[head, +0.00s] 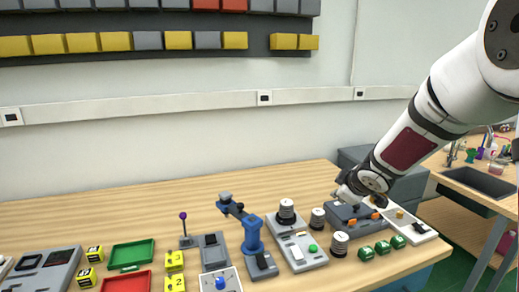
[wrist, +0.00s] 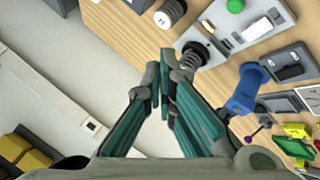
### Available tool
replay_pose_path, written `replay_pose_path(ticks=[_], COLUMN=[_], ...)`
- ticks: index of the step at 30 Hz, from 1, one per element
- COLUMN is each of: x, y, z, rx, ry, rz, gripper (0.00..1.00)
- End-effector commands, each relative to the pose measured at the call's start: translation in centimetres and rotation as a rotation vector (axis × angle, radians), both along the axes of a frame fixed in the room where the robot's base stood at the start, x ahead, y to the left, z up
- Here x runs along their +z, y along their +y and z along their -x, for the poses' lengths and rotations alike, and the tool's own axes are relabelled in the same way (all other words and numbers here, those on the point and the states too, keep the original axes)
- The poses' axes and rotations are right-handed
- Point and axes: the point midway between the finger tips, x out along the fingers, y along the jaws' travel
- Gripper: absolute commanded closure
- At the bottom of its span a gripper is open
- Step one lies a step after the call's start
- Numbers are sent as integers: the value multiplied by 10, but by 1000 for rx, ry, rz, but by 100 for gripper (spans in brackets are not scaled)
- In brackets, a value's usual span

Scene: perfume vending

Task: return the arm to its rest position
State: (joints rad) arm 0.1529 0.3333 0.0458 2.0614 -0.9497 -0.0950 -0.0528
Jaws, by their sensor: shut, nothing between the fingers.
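My arm comes in from the upper right of the head view. My gripper (head: 350,192) hangs above the right part of the wooden table (head: 60,215), close over a grey device with orange parts (head: 345,217). In the wrist view my gripper (wrist: 163,85) shows its two green-grey fingers meeting at the tips, with nothing between them. I cannot tell from the head view whether the fingertips touch anything.
A blue press-like device (head: 252,235), a grey panel with a green button (head: 297,245) and several striped cylinders stand left of my gripper. Green cubes (head: 383,247) line the front edge. A green tray (head: 130,254) and red tray (head: 127,283) lie further left.

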Motion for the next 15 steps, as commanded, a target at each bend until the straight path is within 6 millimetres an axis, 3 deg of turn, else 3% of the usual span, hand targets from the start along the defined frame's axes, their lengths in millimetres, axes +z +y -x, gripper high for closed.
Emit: replay_pose_path(ticks=[1,6,15], x=[22,70,115], y=[-4,-18,-17], z=[13,68,190], rx=[-54,-248,-534], ry=[-8,4,77], rz=[-1,-34,-180], gripper=[100,100,100])
